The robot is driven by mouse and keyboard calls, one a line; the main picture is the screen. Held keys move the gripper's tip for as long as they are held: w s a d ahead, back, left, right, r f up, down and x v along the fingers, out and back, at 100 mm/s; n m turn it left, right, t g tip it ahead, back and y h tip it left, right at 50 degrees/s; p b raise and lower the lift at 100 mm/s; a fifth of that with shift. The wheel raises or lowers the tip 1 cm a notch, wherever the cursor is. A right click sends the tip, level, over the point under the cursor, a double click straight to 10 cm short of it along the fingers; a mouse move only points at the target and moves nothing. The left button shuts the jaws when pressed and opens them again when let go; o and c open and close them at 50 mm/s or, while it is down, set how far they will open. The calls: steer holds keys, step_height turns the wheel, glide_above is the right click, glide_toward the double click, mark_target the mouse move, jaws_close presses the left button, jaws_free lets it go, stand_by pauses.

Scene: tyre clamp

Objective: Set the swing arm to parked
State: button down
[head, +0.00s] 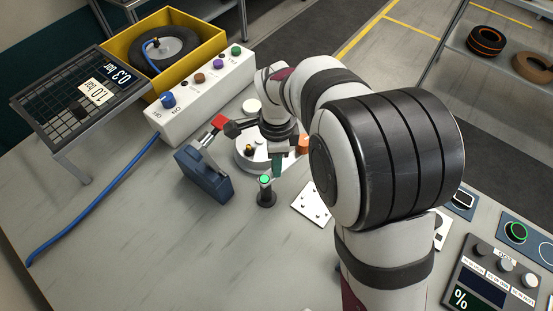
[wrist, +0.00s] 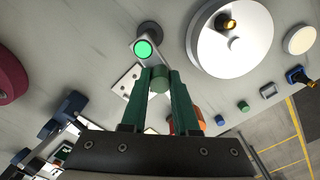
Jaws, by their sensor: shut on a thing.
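The swing arm appears to be the short grey link by a dark post with a green-lit top (head: 265,182). In the wrist view the lit top (wrist: 145,48) is just beyond my fingertips, and a short link runs from it towards a green knob (wrist: 160,78). My gripper (wrist: 162,74) has green fingers and is shut on that knob, one finger on each side. In the head view my gripper (head: 277,166) points down just behind the post. The knob is hidden there, and I cannot read any parked mark.
A blue clamp block (head: 205,175) with a red-tipped lever stands left of the post. A white round base (head: 243,158) is behind it, and a white plate (head: 311,203) lies to the right. A white button box (head: 200,95) is at the back. The front left table is clear.

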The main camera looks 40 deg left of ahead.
steer(key=c, duration=0.7)
jaws_free()
steer(key=shift+o, duration=0.2)
step_height(320, 180, up, 16)
steer(key=shift+f, duration=0.1)
steer(key=s+d+n+y, duration=0.1)
steer(key=s+d, duration=0.1)
steer(key=d, duration=1)
steer(key=s+d+n, duration=0.1)
steer(key=s+d, duration=0.2)
steer(key=d, duration=0.9)
steer(key=s+d+f+n, duration=0.2)
steer(key=s+d+f, duration=0.3)
steer(key=s, duration=0.3)
steer(key=shift+d+f+y, duration=0.25)
steer(key=shift+y, duration=0.15)
